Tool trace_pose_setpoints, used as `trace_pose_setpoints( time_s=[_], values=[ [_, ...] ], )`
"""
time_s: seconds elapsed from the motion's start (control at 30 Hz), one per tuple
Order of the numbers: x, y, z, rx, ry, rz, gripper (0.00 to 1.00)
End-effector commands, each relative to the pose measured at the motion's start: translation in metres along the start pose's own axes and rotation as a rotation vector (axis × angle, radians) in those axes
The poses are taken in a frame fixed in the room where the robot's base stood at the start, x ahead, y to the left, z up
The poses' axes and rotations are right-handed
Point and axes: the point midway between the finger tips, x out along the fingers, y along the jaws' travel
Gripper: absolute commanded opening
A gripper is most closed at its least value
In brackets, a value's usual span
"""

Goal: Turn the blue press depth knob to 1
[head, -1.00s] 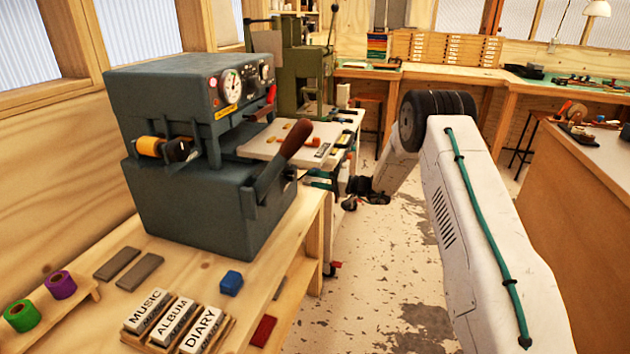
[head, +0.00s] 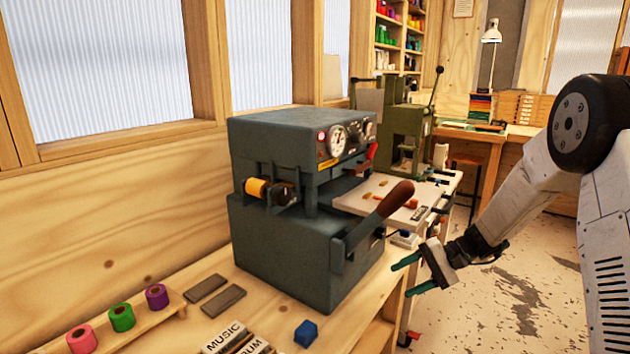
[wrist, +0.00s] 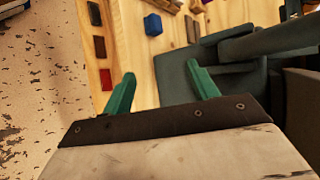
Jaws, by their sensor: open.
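The blue press (head: 290,250) is a blue-grey box machine on the wooden bench in the head view. Its front panel carries a round white gauge (head: 338,139), a red light and small dark knobs (head: 356,133). The knobs are too small to read, and I cannot tell which is the depth knob or its setting. My gripper (head: 406,275) is open and empty, to the right of the press beside the bench edge, apart from the press lever. In the wrist view its two green fingers (wrist: 160,78) are spread over the bench edge, with dark press parts at the right.
A brown-handled lever (head: 395,199) sticks out from the press towards my arm. A blue cube (head: 306,333), two grey bars (head: 214,295) and foil rolls (head: 122,317) lie on the bench. An olive green press (head: 405,130) stands behind. The floor (head: 505,310) at right is clear.

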Motion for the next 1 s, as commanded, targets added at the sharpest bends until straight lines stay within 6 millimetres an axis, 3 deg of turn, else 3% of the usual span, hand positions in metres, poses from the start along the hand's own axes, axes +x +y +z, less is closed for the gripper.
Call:
trace_pose_setpoints(
  time_s=[0.03,0.2,0.5,0.8,1.0],
  values=[
    [-0.005,-0.011,0.027,0.007,-0.026,0.063,0.59],
    [-0.023,-0.023,0.110,0.044,-0.085,0.291,0.59],
    [-0.061,-0.024,0.236,0.029,-0.052,0.660,0.59],
    [-0.096,-0.009,0.332,-0.089,0.086,0.941,0.59],
    [-0.109,-0.005,0.373,-0.219,0.185,1.032,0.59]
  ],
)
